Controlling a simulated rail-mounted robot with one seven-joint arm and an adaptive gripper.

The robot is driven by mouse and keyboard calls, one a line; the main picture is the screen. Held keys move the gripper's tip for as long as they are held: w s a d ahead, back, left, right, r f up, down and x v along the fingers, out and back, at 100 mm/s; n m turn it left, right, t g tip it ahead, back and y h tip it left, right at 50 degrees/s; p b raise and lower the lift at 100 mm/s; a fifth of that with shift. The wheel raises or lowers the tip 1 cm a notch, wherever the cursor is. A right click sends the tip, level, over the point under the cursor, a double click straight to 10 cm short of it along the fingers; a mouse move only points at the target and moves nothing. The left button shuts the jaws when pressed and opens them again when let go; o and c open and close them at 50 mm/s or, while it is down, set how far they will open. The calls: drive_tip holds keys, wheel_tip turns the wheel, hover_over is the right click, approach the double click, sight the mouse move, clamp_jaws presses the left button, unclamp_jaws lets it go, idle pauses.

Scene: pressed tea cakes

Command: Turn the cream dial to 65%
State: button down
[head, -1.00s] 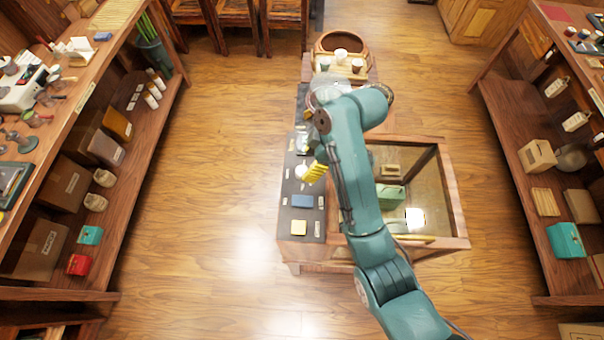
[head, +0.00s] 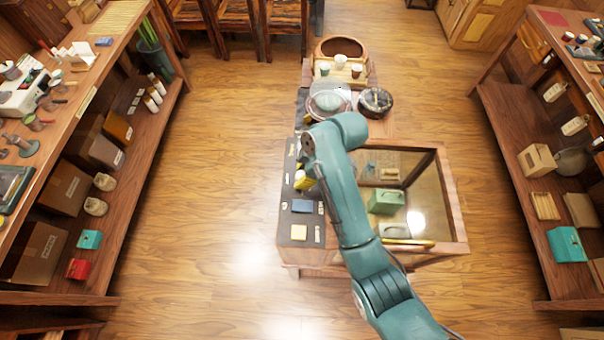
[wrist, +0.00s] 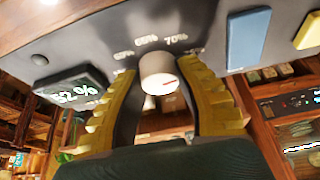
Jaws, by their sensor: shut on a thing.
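The cream dial (wrist: 156,72) is a short round knob with a small red mark on its face, standing on a dark panel (wrist: 95,42). My gripper (wrist: 158,78) has its ribbed yellow fingers shut on the dial, one on each side. Printed percent labels sit around the dial, among them 65% and 70%. A small display (wrist: 72,86) left of the dial reads what looks like 52 %. In the head view my gripper (head: 303,181) is at the panel on the counter's left side, and my arm hides the dial there.
A blue block (head: 302,206) and a yellow block (head: 298,232) lie on the panel nearer the front. A glass-topped case (head: 420,205) holding a green box (head: 386,201) is on the right.

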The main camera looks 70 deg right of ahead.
drive_tip(key=shift+f, duration=0.1)
idle(0.3)
drive_tip(key=n+y+p, duration=0.1)
drive_tip(key=n, duration=0.2)
drive_tip(key=shift+n, duration=0.3)
drive_tip(key=n+y, duration=0.1)
drive_tip(key=n, duration=0.1)
drive_tip(key=n+g, duration=0.1)
drive_tip(key=n, duration=0.1)
drive_tip(key=shift+n+g+y, duration=0.3)
drive_tip(key=shift+y, duration=0.1)
drive_tip(key=n, duration=0.2)
drive_tip(key=n+g+p, duration=0.1)
drive_tip(key=n, duration=0.1)
drive_tip(key=shift+g+y, duration=0.3)
drive_tip(key=shift+y, duration=0.1)
drive_tip(key=shift+f+n+g, duration=0.1)
drive_tip(key=shift+n+g, duration=0.5)
drive_tip(key=shift+n, duration=1.2)
drive_tip(key=c, duration=0.7)
unclamp_jaws()
drive_tip(key=shift+a, duration=0.1)
